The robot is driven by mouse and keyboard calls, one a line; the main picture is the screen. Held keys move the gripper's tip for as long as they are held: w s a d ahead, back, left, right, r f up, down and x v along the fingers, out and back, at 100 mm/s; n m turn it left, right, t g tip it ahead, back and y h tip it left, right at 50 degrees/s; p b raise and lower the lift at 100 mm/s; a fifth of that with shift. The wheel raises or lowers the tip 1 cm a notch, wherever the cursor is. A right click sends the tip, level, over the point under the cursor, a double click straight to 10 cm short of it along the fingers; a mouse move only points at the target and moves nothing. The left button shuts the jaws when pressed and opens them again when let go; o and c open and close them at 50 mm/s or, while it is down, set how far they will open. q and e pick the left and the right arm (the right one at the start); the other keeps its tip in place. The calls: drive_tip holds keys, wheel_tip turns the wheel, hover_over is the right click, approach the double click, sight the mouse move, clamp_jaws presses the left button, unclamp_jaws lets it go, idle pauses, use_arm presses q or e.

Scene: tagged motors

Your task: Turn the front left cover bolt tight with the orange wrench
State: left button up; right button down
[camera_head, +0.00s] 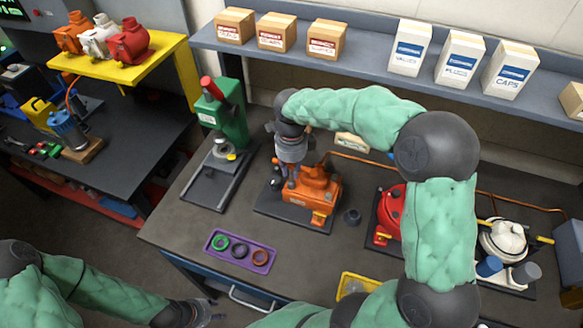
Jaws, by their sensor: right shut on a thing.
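The orange motor (318,188) stands on a dark base plate (292,215) in the middle of the bench. My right gripper (284,182) comes down at the motor's left side, its arm arching over from the right. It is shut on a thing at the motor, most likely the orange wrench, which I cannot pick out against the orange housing. The front left cover bolt is hidden or too small to tell. My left gripper (212,315) is low in front of the bench, apart from everything on it; its finger opening is not clear.
A green press (230,118) stands left of the motor. A purple tray (262,270) with rings lies in front, a small dark cup (352,217) to the right. A red motor (388,214) and a white one (503,240) stand further right, partly behind my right arm.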

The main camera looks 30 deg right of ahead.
drive_tip(key=shift+r+p, duration=0.55)
drive_tip(key=shift+r, duration=0.45)
drive_tip(key=shift+r+p, duration=1.75)
drive_tip(key=shift+r, duration=0.8)
